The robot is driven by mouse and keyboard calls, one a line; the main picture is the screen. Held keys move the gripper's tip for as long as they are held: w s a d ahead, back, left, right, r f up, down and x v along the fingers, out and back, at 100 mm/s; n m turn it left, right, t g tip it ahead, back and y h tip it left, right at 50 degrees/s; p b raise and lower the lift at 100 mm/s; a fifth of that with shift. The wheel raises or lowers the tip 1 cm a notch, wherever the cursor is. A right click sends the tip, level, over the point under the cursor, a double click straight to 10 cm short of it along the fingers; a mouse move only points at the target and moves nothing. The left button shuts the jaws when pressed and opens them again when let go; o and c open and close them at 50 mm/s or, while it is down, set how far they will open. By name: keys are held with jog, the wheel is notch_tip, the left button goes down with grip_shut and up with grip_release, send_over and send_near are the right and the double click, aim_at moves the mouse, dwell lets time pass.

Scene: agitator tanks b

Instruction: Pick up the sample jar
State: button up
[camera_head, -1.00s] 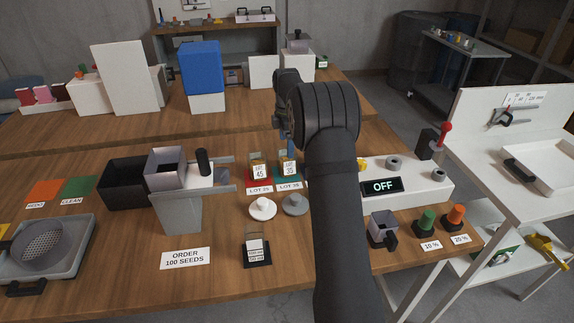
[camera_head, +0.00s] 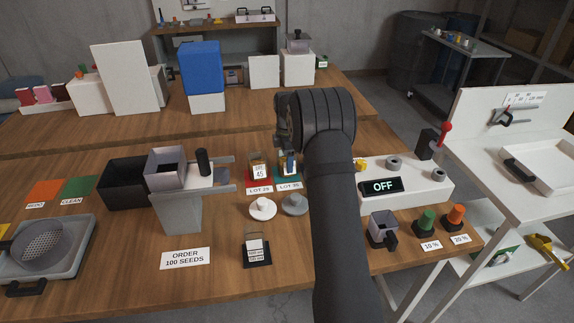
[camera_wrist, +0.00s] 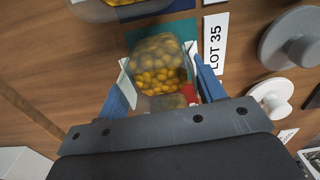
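A clear jar of yellow seeds (camera_wrist: 157,70) stands on a teal card (camera_wrist: 178,32) beside a "LOT 35" label (camera_wrist: 215,45) in the wrist view. My gripper (camera_wrist: 160,80) has its blue fingers on either side of this jar, with a narrow gap visible; it looks open. In the head view my gripper (camera_head: 288,163) is low over the same jar and hides most of it.
A white knobbed lid (camera_head: 262,208) and a grey one (camera_head: 295,204) lie in front of the jars. A grey hopper (camera_head: 180,212) stands left. A white device reading OFF (camera_head: 415,187) stands right.

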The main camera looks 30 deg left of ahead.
jog(key=c, duration=0.9)
jog(key=shift+r, duration=0.2)
